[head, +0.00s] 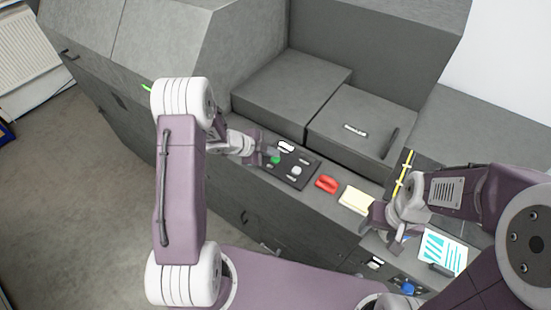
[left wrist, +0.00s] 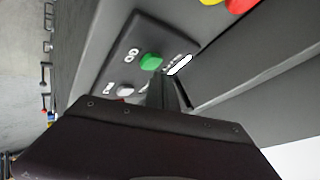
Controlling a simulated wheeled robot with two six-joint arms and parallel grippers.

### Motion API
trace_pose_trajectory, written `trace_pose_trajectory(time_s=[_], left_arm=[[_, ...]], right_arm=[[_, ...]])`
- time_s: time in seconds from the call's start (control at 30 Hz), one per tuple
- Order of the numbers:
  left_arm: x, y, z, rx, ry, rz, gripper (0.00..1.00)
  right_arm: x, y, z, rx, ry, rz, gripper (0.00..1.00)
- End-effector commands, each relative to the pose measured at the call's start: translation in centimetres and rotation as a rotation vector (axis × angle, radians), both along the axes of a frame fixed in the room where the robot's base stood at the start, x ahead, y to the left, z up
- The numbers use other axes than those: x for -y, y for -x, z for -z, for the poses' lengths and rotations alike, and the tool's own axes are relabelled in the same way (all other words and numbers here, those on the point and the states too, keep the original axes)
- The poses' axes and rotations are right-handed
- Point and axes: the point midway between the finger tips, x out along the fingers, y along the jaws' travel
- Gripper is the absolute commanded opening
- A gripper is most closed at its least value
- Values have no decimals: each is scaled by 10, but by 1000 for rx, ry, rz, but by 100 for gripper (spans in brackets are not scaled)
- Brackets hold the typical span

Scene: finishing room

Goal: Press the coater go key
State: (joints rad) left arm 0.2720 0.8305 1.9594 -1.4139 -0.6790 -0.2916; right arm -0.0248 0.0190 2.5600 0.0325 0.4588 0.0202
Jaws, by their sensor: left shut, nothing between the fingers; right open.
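The green key (head: 275,160) sits on the dark control panel (head: 305,178) at the front of the grey machine. In the left wrist view the green key (left wrist: 151,61) stands on the panel beside a white key (left wrist: 125,90) and a white label (left wrist: 179,65). My left gripper (head: 268,151) is shut and empty, its tips close by the green key. In the left wrist view its dark fingers (left wrist: 163,88) end just below the key; I cannot tell whether they touch it. My right gripper (head: 385,212) is open near a cream pad (head: 355,199).
A red object (head: 326,184) lies right of the panel. A yellow tool (head: 404,173) and a paper with teal print (head: 441,248) are further right. A second panel with a blue button (head: 408,288) is lower right. A red and yellow thing (left wrist: 236,4) shows in the left wrist view.

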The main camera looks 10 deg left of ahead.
Motion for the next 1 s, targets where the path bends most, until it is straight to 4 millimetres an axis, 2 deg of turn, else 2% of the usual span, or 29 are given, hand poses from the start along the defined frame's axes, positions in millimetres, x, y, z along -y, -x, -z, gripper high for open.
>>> trace_pose_trajectory(time_s=[0.1,1.0], left_arm=[[0,0,6,-1,1,-1,0],[0,0,12,-1,1,-1,0]], right_arm=[[0,0,4,0,0,0,58],[0,0,8,0,0,0,58]])
